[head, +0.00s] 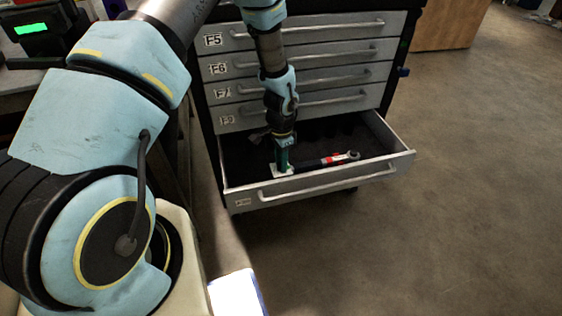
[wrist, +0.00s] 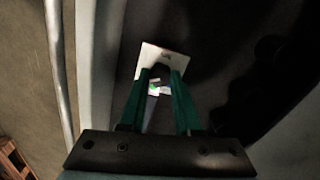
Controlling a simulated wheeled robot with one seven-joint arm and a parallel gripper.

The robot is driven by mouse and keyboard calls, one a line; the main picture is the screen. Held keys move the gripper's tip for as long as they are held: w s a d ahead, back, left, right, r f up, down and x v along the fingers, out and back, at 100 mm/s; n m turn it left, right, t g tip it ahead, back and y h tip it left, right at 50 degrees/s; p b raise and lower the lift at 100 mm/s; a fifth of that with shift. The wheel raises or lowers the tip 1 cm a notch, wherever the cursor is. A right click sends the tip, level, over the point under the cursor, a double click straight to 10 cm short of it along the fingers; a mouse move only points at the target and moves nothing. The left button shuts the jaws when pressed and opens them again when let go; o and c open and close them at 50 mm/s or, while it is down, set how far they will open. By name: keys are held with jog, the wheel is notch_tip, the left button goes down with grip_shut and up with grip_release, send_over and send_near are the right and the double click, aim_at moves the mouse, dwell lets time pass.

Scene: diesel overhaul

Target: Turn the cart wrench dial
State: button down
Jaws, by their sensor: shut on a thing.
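The wrench (head: 335,159), with a dark shaft, a red band and a ratchet head at its right end, lies in the open bottom drawer of the cart (head: 401,163). My gripper (head: 283,164) points down into the drawer and is shut on the wrench's left end, where the dial would be. In the wrist view, the green fingers of my gripper (wrist: 161,78) close around a small dark part above a white square plate (wrist: 163,57). The dial itself is mostly hidden by the fingers, and its setting cannot be read.
Closed drawers with long bar handles (head: 308,53) rise above the open one. The drawer's front handle (head: 325,187) sticks out toward me. A dark object (head: 258,137) lies further back in the drawer. The floor (head: 470,190) to the right is clear.

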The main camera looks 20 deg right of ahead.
jog(key=c, duration=0.6)
grip_release()
notch_tip(320, 180, up, 11)
dwell(0.3)
jog(key=shift+f, duration=0.1)
